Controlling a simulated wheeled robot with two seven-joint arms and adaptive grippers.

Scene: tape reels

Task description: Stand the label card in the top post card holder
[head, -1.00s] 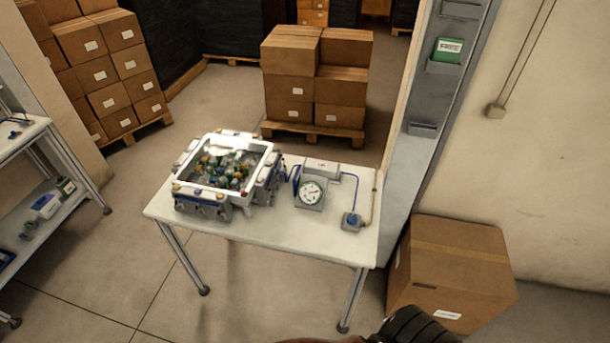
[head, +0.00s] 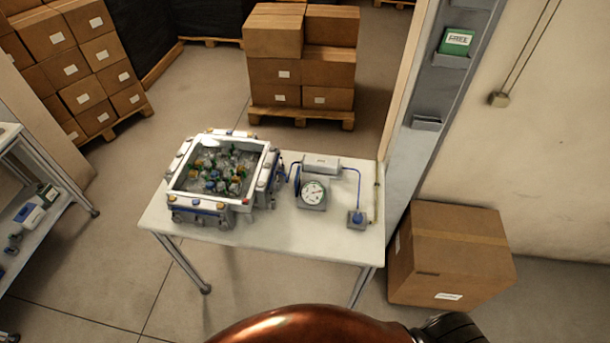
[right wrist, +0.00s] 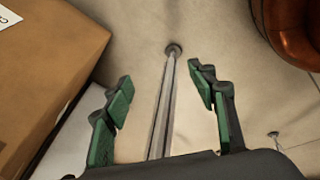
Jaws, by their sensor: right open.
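The label card (head: 457,41), green with a white printed label, stands in a grey card holder (head: 450,61) on the grey post at the upper right of the head view. A lower card holder (head: 427,123) on the same post looks empty. A holder above the card is not clearly in view. My right gripper (right wrist: 160,80) is open and empty in the right wrist view, its green-padded fingers spread apart. A metal table leg (right wrist: 165,105) shows between the fingers, beyond them. The card does not show in that view. My left gripper is not in view.
A white table (head: 300,238) carries a framed tray of small parts (head: 215,205) and a dial gauge (head: 312,194). A large carton (head: 450,255) stands on the floor below the post. Stacked cartons (head: 300,60) on a pallet stand behind. A shelf unit (head: 40,215) is at left.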

